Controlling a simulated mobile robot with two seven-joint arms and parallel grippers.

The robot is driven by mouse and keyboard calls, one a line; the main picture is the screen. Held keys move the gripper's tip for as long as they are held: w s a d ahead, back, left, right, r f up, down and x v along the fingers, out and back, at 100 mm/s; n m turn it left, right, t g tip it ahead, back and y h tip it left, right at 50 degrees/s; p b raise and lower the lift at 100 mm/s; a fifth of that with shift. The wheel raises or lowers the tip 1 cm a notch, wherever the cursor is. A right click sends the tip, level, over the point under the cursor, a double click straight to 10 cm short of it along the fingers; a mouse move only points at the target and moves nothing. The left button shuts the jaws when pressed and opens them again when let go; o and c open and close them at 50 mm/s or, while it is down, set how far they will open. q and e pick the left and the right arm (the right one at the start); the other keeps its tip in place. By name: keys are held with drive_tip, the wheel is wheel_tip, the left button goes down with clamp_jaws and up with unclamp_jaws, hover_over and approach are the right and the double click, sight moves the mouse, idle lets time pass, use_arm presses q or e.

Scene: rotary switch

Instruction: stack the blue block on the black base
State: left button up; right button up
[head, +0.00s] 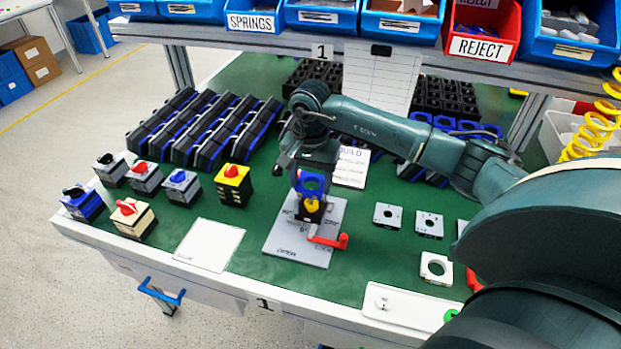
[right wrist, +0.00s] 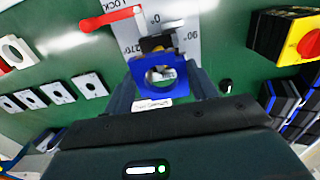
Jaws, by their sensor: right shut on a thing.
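The blue block (head: 311,183), with a round hole through it, is between the fingers of my right gripper (head: 309,172). In the right wrist view, the blue block (right wrist: 158,66) shows with a finger on each side of it, and my right gripper (right wrist: 160,84) is shut on it. The black base (head: 311,216) stands on a grey marked plate (head: 285,240), with a yellow part (head: 312,204) on top. The blue block is just above or against the yellow part; I cannot tell if they touch. In the right wrist view, the black base (right wrist: 155,44) is partly hidden behind the block. My left gripper is not in view.
A red lever (head: 329,241) lies at the front of the grey plate. Rotary switches, including a yellow one (head: 233,185), stand to the left. A white square (head: 209,245) lies at the front left. Small grey plates (head: 388,215) lie to the right. Racks (head: 205,128) stand behind.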

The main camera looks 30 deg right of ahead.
drive_tip(key=shift+f+b, duration=0.45)
drive_tip(key=shift+f, duration=0.15)
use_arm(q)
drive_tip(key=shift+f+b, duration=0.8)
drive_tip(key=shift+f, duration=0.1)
use_arm(e)
drive_tip(key=shift+f, duration=0.85)
drive_tip(key=o, duration=1.1)
drive_tip(key=shift+c, duration=0.2)
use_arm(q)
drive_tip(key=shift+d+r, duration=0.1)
use_arm(e)
drive_tip(key=shift+w+r, duration=0.1)
drive_tip(key=shift+r, duration=0.75)
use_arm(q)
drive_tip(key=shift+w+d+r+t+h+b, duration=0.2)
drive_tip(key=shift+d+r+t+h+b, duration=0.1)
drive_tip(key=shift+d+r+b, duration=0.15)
use_arm(e)
wheel_tip(320, 180, up, 12)
drive_tip(key=shift+f, duration=0.25)
